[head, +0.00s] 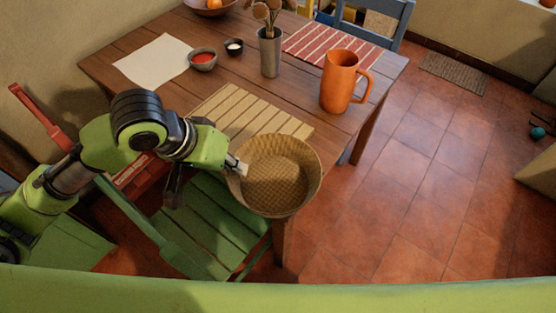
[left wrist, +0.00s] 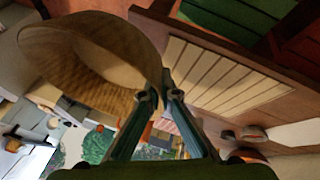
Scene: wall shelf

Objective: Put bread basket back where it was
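The bread basket (head: 277,175) is a round, tan woven bowl in the head view. It is up in the air over the front edge of the wooden table, with its open top towards the camera. My left gripper (head: 240,168) is at the basket's left rim and looks shut on it. In the left wrist view the basket (left wrist: 90,65) fills the upper left, and the two fingers of my left gripper (left wrist: 160,92) come close together at its rim. My right gripper is in neither view.
The wooden table (head: 130,55) holds a beige slatted mat (head: 245,112), an orange pitcher (head: 338,82), a grey utensil holder (head: 270,52), small bowls (head: 203,60) and a red striped mat (head: 330,42). A green chair (head: 205,225) stands in front.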

